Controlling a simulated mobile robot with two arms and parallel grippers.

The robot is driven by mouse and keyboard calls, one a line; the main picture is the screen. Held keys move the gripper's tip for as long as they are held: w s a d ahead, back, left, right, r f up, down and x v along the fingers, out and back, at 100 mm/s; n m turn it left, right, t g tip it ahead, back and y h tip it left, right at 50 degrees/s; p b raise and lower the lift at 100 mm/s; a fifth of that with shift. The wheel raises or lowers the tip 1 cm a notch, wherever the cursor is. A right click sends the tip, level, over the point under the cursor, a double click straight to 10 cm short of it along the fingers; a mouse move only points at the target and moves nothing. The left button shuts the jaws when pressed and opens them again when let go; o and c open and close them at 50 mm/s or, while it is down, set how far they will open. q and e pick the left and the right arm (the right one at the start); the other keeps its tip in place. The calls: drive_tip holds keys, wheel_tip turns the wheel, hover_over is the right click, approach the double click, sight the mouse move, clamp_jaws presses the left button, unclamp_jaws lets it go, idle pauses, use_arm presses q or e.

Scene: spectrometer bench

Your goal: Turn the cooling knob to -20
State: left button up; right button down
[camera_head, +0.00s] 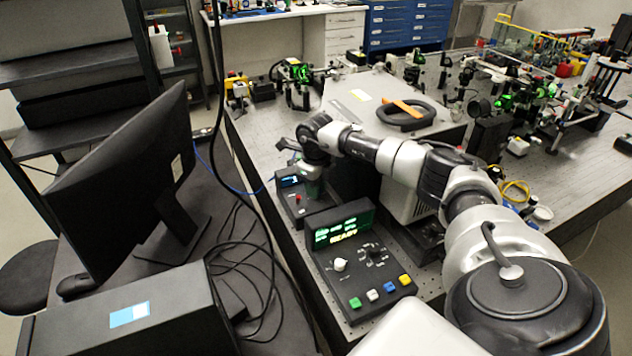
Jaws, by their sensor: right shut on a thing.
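My right arm reaches in from the right, and its right gripper (313,188) points down onto the small dark control box (293,212) with a blue display (289,182) and a red button (298,198). The gripper is shut at the right side of this box's face, on what appears to be the cooling knob. The gripper hides the knob, so its pointer and setting cannot be read. The digits on the blue display are too small to read. My left gripper is out of view.
Nearer stands a larger control box with a green display (342,229), a white knob (340,265), a black dial (376,256) and several coloured buttons. A monitor (125,185) and loose black cables lie left. Optics crowd the bench behind and right.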

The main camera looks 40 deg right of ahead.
drive_tip(key=shift+d+r+m, duration=0.1)
drive_tip(key=shift+m, duration=1.2)
drive_tip(key=c, duration=1)
unclamp_jaws()
wheel_tip(320, 180, up, 11)
drive_tip(key=shift+f+b, duration=0.1)
drive_tip(key=shift+b, duration=1)
